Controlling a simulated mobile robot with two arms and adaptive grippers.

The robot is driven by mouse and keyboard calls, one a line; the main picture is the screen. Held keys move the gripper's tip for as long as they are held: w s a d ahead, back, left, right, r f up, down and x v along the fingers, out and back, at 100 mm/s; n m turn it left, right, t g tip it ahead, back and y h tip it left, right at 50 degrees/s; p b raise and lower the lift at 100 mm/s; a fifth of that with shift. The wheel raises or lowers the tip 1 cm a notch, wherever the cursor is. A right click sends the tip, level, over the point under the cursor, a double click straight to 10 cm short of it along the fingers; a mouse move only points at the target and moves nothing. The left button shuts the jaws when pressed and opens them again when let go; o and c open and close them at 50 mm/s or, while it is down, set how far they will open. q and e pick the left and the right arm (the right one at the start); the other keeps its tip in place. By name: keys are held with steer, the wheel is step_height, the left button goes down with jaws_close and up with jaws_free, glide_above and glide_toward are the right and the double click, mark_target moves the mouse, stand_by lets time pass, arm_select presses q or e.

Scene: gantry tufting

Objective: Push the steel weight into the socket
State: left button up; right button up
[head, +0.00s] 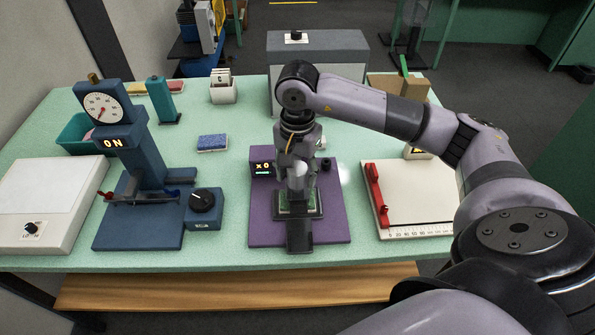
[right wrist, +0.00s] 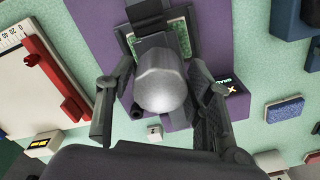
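The steel weight (right wrist: 160,88) is a rounded silver cylinder. In the head view it (head: 298,171) stands over the green square on the purple device (head: 262,222). My right gripper (head: 297,182) reaches down on it from above. The socket under the weight is mostly hidden, so I cannot tell how deep the weight sits. My left gripper is not in view.
A blue dial press (head: 145,165) with an ON display stands to the left. A cream board with a red handle (head: 415,195) is to the right. A blue sponge (head: 212,142) lies behind on the green table. A grey box (head: 345,55) stands at the back.

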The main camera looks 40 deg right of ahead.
steer(key=shift+o, duration=1.3)
steer(key=shift+f, duration=0.1)
step_height(320, 180, up, 12)
